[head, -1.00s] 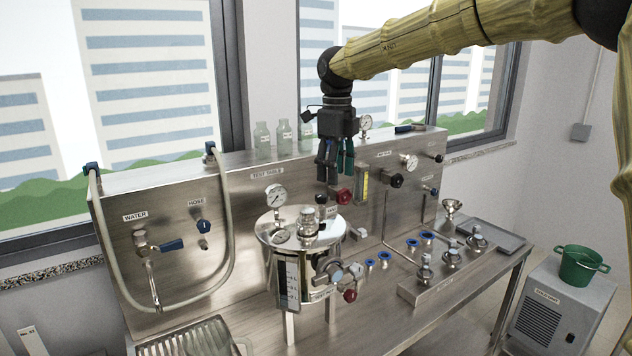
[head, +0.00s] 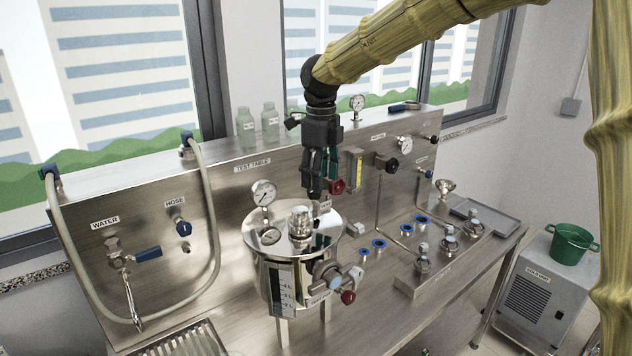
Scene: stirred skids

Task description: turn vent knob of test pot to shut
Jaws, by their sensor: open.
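The test pot (head: 268,275) is a shiny steel vessel with a lid, standing on legs in front of the TEST TABLE panel. Its lid (head: 282,246) carries a clear-topped steel fitting (head: 300,222) and a round port. A small label (head: 325,205) shows at the back right of the lid. My gripper (head: 315,192) points down over that back right part, its dark fingers just above or around the vent knob. The fingers hide the knob, so its setting and any contact cannot be told. My gripper looks open, with nothing seen held in it.
A pressure gauge (head: 263,193) stands behind the pot, and a red knob (head: 337,186) sits on the panel close right of my fingers. Bottles (head: 270,121) stand on the ledge behind.

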